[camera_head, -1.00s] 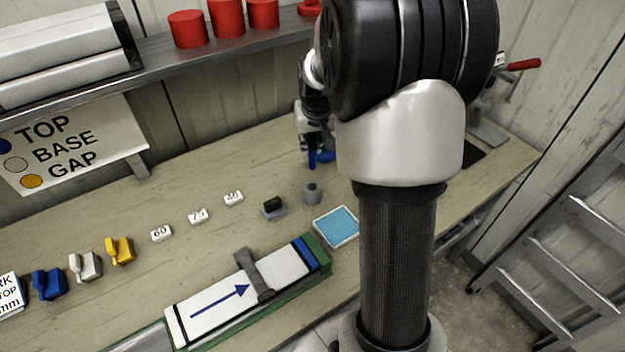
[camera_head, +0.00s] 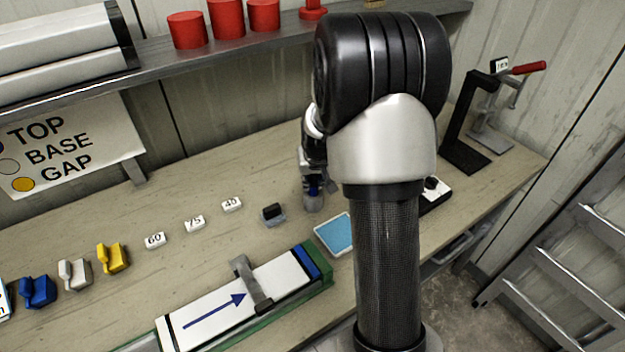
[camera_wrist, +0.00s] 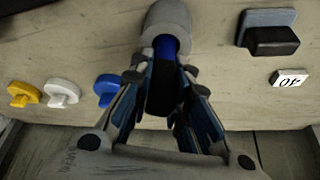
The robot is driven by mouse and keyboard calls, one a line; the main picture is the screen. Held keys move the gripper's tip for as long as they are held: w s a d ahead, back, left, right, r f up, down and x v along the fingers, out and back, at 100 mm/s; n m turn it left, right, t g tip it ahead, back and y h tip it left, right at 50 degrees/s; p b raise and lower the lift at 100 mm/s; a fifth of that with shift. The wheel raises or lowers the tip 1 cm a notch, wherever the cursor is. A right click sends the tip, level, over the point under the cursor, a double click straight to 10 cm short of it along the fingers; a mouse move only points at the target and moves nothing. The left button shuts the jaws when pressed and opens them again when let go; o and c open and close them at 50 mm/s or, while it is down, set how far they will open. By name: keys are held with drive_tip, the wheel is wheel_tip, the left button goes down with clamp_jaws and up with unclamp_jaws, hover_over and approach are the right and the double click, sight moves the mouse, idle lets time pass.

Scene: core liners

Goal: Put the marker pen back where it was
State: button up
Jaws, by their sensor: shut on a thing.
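The marker pen (camera_head: 313,188), blue with a dark part, is held in my gripper (camera_head: 312,176) above the back of the bench. In the wrist view the fingers (camera_wrist: 162,98) are closed around its dark part, and its blue part (camera_wrist: 166,45) points into the mouth of a grey round holder (camera_wrist: 168,18). In the head view the holder (camera_head: 313,203) stands on the bench directly under the pen. The pen's lower end appears to be in the holder's mouth; how deep it sits is hidden.
A dark block on a grey base (camera_head: 273,213) and a blue pad (camera_head: 334,234) stand close to the holder. Number tags, including 40 (camera_head: 232,204), and yellow, white and blue pieces lie leftward. A core liner with an arrow (camera_head: 215,309) lies in front. A black stand (camera_head: 470,130) is at right.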

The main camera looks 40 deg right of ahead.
drive_tip(key=shift+f, duration=0.1)
drive_tip(key=shift+f, duration=0.15)
drive_tip(key=o, duration=0.9)
drive_tip(key=shift+c, duration=0.2)
drive_tip(key=s+a+r+p, duration=0.1)
drive_tip(key=s+a+r, duration=0.15)
drive_tip(key=r, duration=0.35)
drive_tip(key=s+a+r+n+p, duration=0.1)
drive_tip(key=s+a+r+p, duration=0.1)
drive_tip(key=a+r, duration=0.3)
drive_tip(key=s+a+r+p, duration=0.1)
drive_tip(key=s+a+r, duration=0.15)
drive_tip(key=r, duration=0.45)
drive_tip(key=s+a+r+n+y, duration=0.1)
drive_tip(key=s+a+r+n, duration=0.1)
drive_tip(key=s+a, duration=0.5)
drive_tip(key=s+a+r+n+y, duration=0.1)
drive_tip(key=s+a+r+n, duration=0.1)
drive_tip(key=s+a, duration=0.5)
drive_tip(key=s, duration=0.5)
drive_tip(key=shift+s+a+r, duration=0.2)
drive_tip(key=shift+s+r, duration=0.15)
